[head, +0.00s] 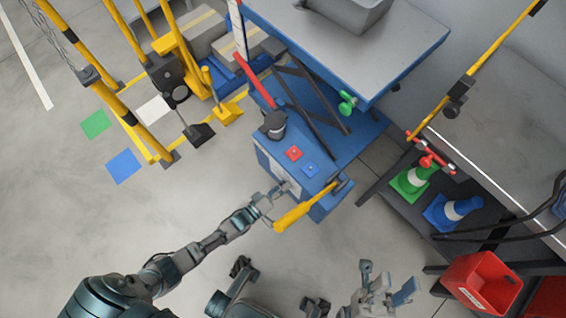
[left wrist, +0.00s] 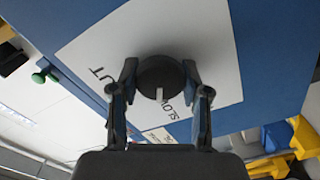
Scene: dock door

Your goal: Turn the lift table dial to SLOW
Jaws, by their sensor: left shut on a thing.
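The dial (left wrist: 160,76) is a round black knob with a short pale pointer mark, set on a white label plate (left wrist: 95,45) on the blue lift table (head: 323,203). In the left wrist view, the pointer faces the bottom of the picture, with the partly hidden SLOW lettering (left wrist: 176,112) to its lower right. Lettering ending in UT (left wrist: 100,73) is at the left. My left gripper (head: 276,196) is shut on the dial, one finger on each side. The arm hides the dial in the head view. My right gripper (head: 383,292) is open and empty, away from the table.
A yellow handle (head: 294,216) sticks out beside my left gripper. Cones and a red bin (head: 482,283) stand at right. The floor at left is open.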

